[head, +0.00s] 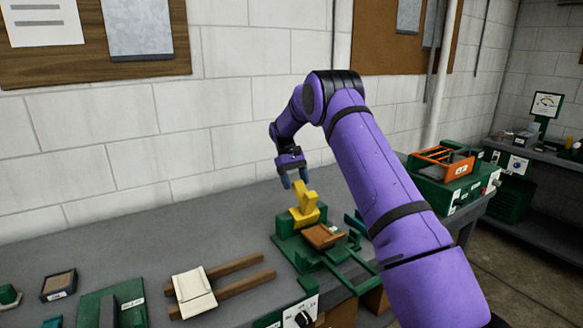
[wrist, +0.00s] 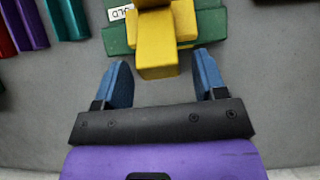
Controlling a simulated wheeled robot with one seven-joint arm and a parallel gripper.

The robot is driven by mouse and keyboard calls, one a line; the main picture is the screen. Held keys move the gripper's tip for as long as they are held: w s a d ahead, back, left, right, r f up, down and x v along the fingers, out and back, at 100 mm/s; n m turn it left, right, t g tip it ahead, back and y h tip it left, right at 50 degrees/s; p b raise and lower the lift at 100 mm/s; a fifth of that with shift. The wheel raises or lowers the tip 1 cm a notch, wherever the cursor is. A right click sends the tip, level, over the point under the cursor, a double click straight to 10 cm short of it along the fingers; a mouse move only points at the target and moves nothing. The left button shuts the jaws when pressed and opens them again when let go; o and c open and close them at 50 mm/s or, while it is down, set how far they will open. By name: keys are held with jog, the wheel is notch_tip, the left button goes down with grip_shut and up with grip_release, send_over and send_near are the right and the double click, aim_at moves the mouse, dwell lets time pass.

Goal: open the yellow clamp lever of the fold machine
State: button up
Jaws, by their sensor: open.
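The yellow clamp lever (head: 304,201) stands tilted up on the green fold machine (head: 298,250) on the grey bench. My gripper (head: 294,181) is just above and beside the lever's top, with its blue fingers pointing down. In the wrist view, my gripper (wrist: 161,75) is open, its two blue fingers spread apart. The yellow lever (wrist: 156,55) lies ahead of the fingers, its near end about level with the gap between the tips. The green machine body (wrist: 209,22) shows behind it. I cannot tell whether any finger touches the lever.
A brown block (head: 323,236) sits on the machine. A white piece on two wooden bars (head: 236,266) lies to the left. A green machine with an orange frame (head: 444,160) stands at right. The block wall is close behind. Coloured bars (wrist: 66,18) lie at upper left in the wrist view.

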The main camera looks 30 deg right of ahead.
jog(key=v, duration=0.8)
dwell(0.4)
jog(key=s+a+r+t, duration=0.3)
jog(key=s+a+r, duration=0.2)
jog(key=s+r, duration=0.6)
jog(key=s+a+r+t, duration=0.3)
jog(key=s+a+r, duration=0.1)
jog(key=s+r, duration=0.7)
jog(key=s+a+f+t, duration=0.2)
jog(key=s, duration=0.7)
jog(key=s+a+f+t, duration=0.2)
jog(key=s, duration=0.8)
jog(key=s+a+f+t, duration=0.1)
jog(key=s+a+f, duration=0.1)
jog(key=s, duration=0.7)
jog(key=shift+s+t, duration=0.3)
jog(key=shift+t, duration=0.1)
